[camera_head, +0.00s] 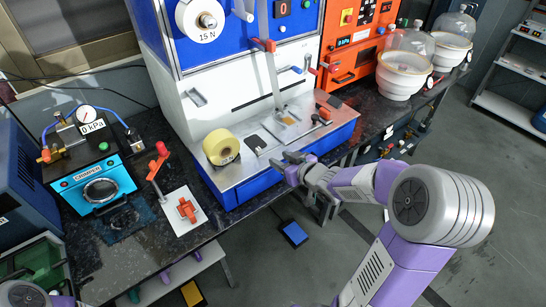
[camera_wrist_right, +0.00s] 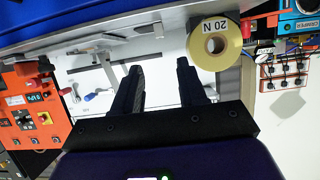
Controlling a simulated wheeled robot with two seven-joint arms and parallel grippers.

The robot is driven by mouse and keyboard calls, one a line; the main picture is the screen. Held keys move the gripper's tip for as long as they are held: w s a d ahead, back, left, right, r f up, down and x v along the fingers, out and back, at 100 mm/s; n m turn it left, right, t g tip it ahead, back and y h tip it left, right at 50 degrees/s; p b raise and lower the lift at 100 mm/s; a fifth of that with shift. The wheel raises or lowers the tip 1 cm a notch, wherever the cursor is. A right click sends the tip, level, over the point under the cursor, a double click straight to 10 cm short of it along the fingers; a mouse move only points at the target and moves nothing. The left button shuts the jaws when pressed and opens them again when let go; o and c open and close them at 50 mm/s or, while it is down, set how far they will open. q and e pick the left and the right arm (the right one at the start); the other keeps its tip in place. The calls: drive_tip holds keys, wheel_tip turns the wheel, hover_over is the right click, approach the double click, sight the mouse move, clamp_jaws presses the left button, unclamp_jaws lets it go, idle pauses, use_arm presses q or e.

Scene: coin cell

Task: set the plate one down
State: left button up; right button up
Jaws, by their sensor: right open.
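My right gripper (camera_head: 291,160) is at the front edge of the machine's metal deck, near its right part. In the right wrist view, its two dark fingers (camera_wrist_right: 158,80) stand apart with nothing visible between them. A small dark flat plate (camera_head: 255,143) lies on the deck, just left of the gripper and apart from it. A small light piece (camera_head: 288,118) sits farther back, below the upright bar. No label shows which piece is plate one. My left gripper is out of view; only a part of my left arm shows at the lower left corner.
A yellow roll (camera_head: 221,147) stands on the deck (camera_head: 232,179) left of the plate. A blue crimper (camera_head: 92,183) and a white plate with an orange clamp (camera_head: 183,211) are at the left. White bowls under clear domes (camera_head: 403,72) stand at the right.

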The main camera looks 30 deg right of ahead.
drive_tip(key=s+a+f+m+g+y, duration=0.1)
drive_tip(key=a+f+g, duration=0.2)
drive_tip(key=a+f, duration=0.45)
drive_tip(key=s+a+f+m+g+y, duration=0.15)
drive_tip(key=a+f, duration=0.25)
drive_tip(key=f, duration=0.7)
drive_tip(key=s+a+f+g, duration=0.8)
drive_tip(key=s+a+f, duration=0.5)
drive_tip(key=s+f, duration=0.2)
drive_tip(key=shift+s+m+y, duration=0.35)
drive_tip(key=shift+s+m, duration=0.1)
drive_tip(key=shift+s, duration=0.6)
